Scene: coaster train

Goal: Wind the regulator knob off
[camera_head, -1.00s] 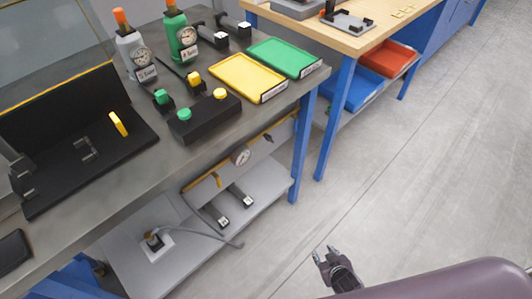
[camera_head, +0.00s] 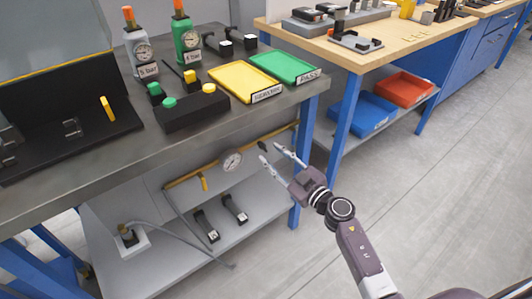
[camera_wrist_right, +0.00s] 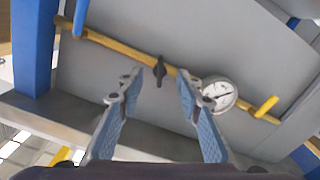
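The regulator knob, small and black, sits on the yellow pipe under the steel bench, right of the round gauge. It shows in the head view (camera_head: 262,145) and between my fingertips in the right wrist view (camera_wrist_right: 160,71). My right gripper (camera_head: 270,152) is open and empty, its two fingers pointing toward the knob. In the right wrist view the blue-padded fingers (camera_wrist_right: 160,82) lie either side of the knob; I cannot tell how much gap remains in depth. My left gripper is not in view.
A white gauge (camera_head: 231,161) and a yellow lever (camera_head: 204,184) are on the same yellow pipe (camera_head: 190,178). The steel bench top (camera_head: 90,163) overhangs the pipe. A blue leg (camera_head: 305,170) stands close to my right gripper. A grey lower shelf (camera_head: 180,255) lies below.

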